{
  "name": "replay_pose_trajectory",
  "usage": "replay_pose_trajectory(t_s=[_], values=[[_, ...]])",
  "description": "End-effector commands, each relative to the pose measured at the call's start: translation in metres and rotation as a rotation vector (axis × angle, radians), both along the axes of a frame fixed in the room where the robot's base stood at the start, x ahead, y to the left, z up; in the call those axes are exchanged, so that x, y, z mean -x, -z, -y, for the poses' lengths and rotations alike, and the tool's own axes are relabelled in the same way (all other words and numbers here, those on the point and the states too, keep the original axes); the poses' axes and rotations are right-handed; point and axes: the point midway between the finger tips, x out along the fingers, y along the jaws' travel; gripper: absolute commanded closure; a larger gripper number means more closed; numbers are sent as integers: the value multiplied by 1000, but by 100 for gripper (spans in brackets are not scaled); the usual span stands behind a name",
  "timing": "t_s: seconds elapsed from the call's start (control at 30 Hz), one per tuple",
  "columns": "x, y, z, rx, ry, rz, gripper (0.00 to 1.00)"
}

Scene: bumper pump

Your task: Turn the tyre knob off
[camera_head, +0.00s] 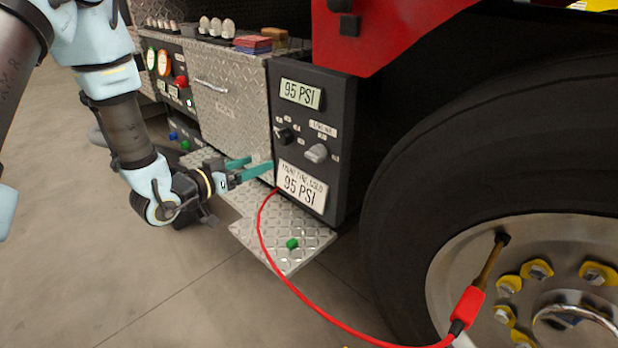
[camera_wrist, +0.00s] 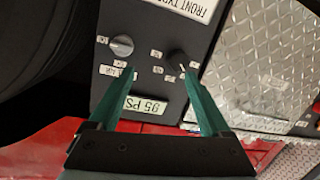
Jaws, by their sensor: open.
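A dark control panel (camera_head: 340,110) beside the big wheel carries two knobs. One is a black knob (camera_head: 285,134) on the left, the other a grey knob (camera_head: 317,152) on the right. Small labels surround both, too small to read surely, so I cannot tell which is the tyre knob. My gripper (camera_head: 261,165) is open and empty, with teal fingers, below and left of the black knob. In the wrist view, which shows the panel upside down, my fingertips (camera_wrist: 158,74) point at the panel, apart from both the black knob (camera_wrist: 176,59) and the grey knob (camera_wrist: 121,46).
A screen (camera_head: 300,94) above the knobs and a plate (camera_head: 301,187) below both read 95 PSI. A red hose (camera_head: 275,250) runs from the panel to the tyre (camera_head: 420,150). A diamond-plate step (camera_head: 255,235) with a green block (camera_head: 292,243) lies below.

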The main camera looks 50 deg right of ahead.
Motion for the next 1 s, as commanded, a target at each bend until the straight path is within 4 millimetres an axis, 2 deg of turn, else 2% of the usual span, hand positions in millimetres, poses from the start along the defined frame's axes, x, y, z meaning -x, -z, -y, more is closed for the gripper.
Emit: replay_pose_trajectory(t_s=[0.03, 0.1, 0.2, 0.37, 0.8, 1.0], values=[[20, 15, 9, 48, 53, -21, 18], [39, 17, 15, 103, 104, -45, 18], [53, 17, 19, 149, 143, -67, 18], [59, 14, 30, 165, 157, -71, 18], [67, 14, 105, 163, 153, -70, 18], [68, 14, 123, 162, 151, -70, 18]])
